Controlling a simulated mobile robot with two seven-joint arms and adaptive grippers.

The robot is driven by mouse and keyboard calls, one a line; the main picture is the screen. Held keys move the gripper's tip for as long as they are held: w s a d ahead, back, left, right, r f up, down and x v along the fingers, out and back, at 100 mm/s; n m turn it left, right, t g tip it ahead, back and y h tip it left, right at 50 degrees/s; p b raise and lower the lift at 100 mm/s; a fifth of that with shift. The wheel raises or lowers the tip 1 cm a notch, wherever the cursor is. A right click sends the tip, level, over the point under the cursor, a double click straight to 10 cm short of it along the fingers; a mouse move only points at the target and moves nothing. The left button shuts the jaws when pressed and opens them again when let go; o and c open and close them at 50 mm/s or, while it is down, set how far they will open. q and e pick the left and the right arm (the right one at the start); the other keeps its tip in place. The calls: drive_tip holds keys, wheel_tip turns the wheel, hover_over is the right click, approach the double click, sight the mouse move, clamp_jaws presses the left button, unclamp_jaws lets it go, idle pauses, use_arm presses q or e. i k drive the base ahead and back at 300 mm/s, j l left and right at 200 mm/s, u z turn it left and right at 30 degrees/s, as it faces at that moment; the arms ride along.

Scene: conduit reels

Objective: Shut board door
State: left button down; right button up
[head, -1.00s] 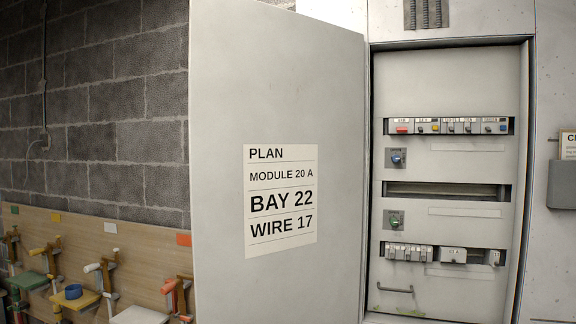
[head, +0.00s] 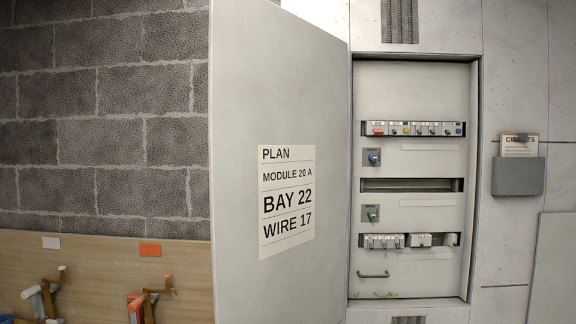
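The board door (head: 240,120) stands swung open to the left of the board. It is a tall pale grey panel with a white label (head: 287,200) reading PLAN, MODULE 20 A, BAY 22, WIRE 17. The open board (head: 412,215) shows a row of breakers at the top (head: 412,129), an empty slot in the middle, two small rotary switches and a lower row of modules (head: 384,242). A small handle (head: 373,275) sits low on the inner panel. Neither of my grippers is in view.
A grey holder (head: 518,177) with a card (head: 519,145) hangs on the wall right of the board. At lower left, a wooden panel (head: 110,270) carries reels or tools on brackets (head: 150,300). A vent (head: 399,20) is above the board.

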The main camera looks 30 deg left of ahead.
sight(278, 95)
drive_tip(key=k+j+z, duration=0.1)
drive_tip(key=j, duration=0.2)
drive_tip(key=k+j+z, duration=0.1)
drive_tip(key=j, duration=0.2)
drive_tip(key=k+j+z, duration=0.1)
drive_tip(key=j, duration=0.2)
drive_tip(key=j+z, duration=0.1)
drive_tip(key=j, duration=0.2)
drive_tip(key=k+j+z, duration=0.15)
drive_tip(key=j, duration=0.15)
drive_tip(key=k+j+z, duration=0.1)
drive_tip(key=j, duration=0.25)
drive_tip(key=j+z, duration=0.35)
drive_tip(key=j, duration=0.6)
drive_tip(key=i+j, duration=0.15)
drive_tip(key=j, duration=0.25)
drive_tip(key=i+j+z, duration=0.15)
drive_tip(key=j, duration=0.25)
drive_tip(key=i+j, duration=0.15)
drive_tip(key=j, duration=0.3)
drive_tip(key=z, duration=0.05)
